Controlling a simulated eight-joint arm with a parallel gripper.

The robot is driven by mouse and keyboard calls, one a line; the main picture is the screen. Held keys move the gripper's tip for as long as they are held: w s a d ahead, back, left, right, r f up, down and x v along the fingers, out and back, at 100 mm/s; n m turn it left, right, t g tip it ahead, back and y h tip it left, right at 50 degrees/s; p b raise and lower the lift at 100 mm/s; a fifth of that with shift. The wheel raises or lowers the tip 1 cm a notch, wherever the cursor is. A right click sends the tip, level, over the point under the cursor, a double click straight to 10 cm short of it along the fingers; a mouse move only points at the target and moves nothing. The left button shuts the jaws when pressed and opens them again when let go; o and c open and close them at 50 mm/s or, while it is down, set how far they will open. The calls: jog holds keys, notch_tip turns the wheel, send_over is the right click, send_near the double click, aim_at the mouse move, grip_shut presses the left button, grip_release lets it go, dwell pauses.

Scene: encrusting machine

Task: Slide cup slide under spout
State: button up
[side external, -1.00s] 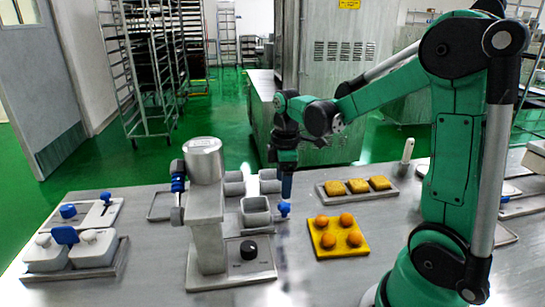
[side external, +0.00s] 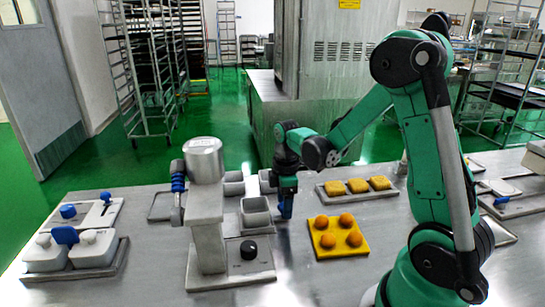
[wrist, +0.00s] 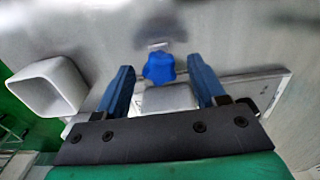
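The machine (side external: 207,210) is a grey column with a round top. To its right, a square grey cup (side external: 255,213) sits at the slide. In the wrist view, the slide's blue knob (wrist: 159,66) shows between my fingers, near their tips. In the side view my gripper hides this knob. My gripper (side external: 286,211) points down at the right of the cup, low over the table. In the wrist view the gripper (wrist: 162,72) has its two blue fingers spread, one on each side of the knob, with visible gaps. I cannot tell if the fingertips reach the knob's depth.
A yellow tray (side external: 323,252) with orange balls lies right of my gripper. Behind it is a grey tray (side external: 325,197) with yellow pieces. More grey cups (side external: 235,185) stand behind the slide. A black dial (side external: 249,250) is on the machine base. White-lidded containers (side external: 95,247) stand at left.

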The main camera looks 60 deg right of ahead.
grip_shut()
dwell(1.2)
